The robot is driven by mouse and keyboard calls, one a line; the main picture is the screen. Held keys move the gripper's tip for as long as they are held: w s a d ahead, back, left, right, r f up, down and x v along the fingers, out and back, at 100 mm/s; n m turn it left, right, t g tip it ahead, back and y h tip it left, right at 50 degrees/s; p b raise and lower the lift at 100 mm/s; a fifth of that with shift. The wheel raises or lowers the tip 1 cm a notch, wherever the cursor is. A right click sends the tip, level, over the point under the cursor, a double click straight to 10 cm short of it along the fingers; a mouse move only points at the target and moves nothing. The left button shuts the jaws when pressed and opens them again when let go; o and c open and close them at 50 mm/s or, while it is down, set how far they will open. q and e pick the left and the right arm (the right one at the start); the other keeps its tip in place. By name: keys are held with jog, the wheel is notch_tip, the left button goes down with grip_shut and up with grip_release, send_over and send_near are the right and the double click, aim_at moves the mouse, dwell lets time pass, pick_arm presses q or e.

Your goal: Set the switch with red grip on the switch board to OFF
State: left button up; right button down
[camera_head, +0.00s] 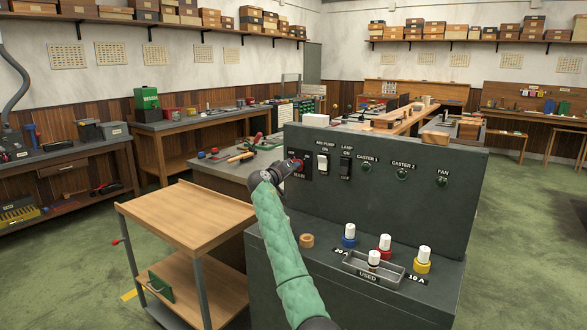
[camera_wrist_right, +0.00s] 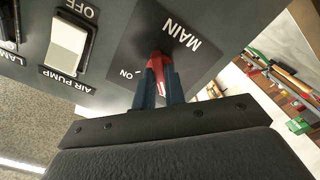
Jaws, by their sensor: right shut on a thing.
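The switch board (camera_head: 390,205) is a dark grey upright panel in the head view. The MAIN switch with the red grip (camera_wrist_right: 160,62) sits at its left end, and the red also shows in the head view (camera_head: 299,162). My right gripper (camera_head: 292,166) reaches it from the front. In the right wrist view my right gripper (camera_wrist_right: 161,75) has its two dark fingers shut on the red grip, one on each side. ON is printed beside the grip and MAIN beyond it. The fingers cover part of the switch, so I cannot tell its exact setting. My left gripper is not in view.
Right of it are the white AIR PUMP switch (camera_head: 323,163), the LAMP switch (camera_head: 346,168) and dark CASTER and FAN knobs. Coloured fuses and a grey USED tray (camera_head: 360,274) are on the ledge below. A wooden cart (camera_head: 185,215) stands at the left.

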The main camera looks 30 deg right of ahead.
dwell(0.4)
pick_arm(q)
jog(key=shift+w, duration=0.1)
pick_arm(e)
jog(key=c, duration=1.5)
grip_release()
jog(key=shift+o, duration=0.2)
jog(key=shift+a, duration=0.1)
